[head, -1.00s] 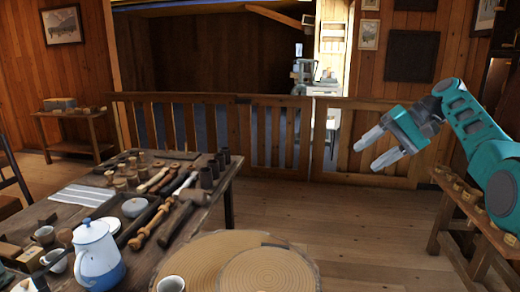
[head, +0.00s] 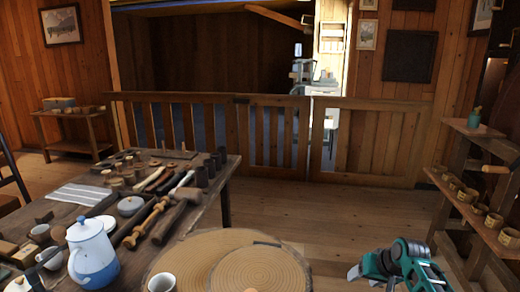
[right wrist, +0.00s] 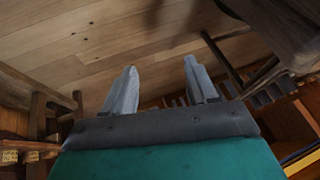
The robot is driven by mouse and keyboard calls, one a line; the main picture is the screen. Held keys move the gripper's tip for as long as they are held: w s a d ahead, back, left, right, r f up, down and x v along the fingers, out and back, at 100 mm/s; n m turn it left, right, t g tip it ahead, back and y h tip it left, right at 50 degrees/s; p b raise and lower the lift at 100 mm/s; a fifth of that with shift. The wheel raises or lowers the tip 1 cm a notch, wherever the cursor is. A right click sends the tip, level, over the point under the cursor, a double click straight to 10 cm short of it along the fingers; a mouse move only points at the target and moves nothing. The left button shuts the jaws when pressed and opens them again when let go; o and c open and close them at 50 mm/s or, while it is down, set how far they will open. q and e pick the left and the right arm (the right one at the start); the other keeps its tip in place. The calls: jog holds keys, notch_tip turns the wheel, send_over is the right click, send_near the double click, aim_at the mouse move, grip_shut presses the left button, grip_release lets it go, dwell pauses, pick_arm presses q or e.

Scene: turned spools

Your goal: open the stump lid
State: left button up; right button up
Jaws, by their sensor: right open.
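The stump (head: 185,255) stands at the bottom middle of the head view, its round wooden top partly cut off by the frame. Its lid (head: 255,268) is a paler ringed disc lying flat on the right part of the top, with a dark strip at its far edge. My right gripper (head: 358,275) is low, to the right of the stump and apart from it. It is open and empty; in the right wrist view its two grey fingers (right wrist: 160,82) stand well apart, with floor beyond. My left gripper is in neither view.
A white cup (head: 161,283) stands at the stump's left edge. The table (head: 215,190) on the left holds a blue-white pot (head: 92,252), mallets and cups. A shelf (head: 470,215) with several small cups stands at the right. The floor (head: 350,215) behind the stump is clear.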

jog(key=s+a+f+n+t+h, duration=0.1)
jog(key=s+a+f, duration=0.1)
jog(key=s+f, duration=0.45)
jog(key=s+a+f+n+t, duration=0.1)
jog(key=s+a+f+t, duration=0.2)
jog(key=s, duration=0.6)
jog(key=s+a+r+n, duration=0.1)
jog(key=s+a, duration=0.1)
jog(key=s, duration=0.5)
jog(key=s+a+r+n+t+y, duration=0.1)
jog(key=s+a+r, duration=0.1)
jog(key=s, duration=0.5)
jog(key=shift+s+a+r, duration=0.3)
jog(key=shift+s+a, duration=0.05)
jog(key=shift+a, duration=0.25)
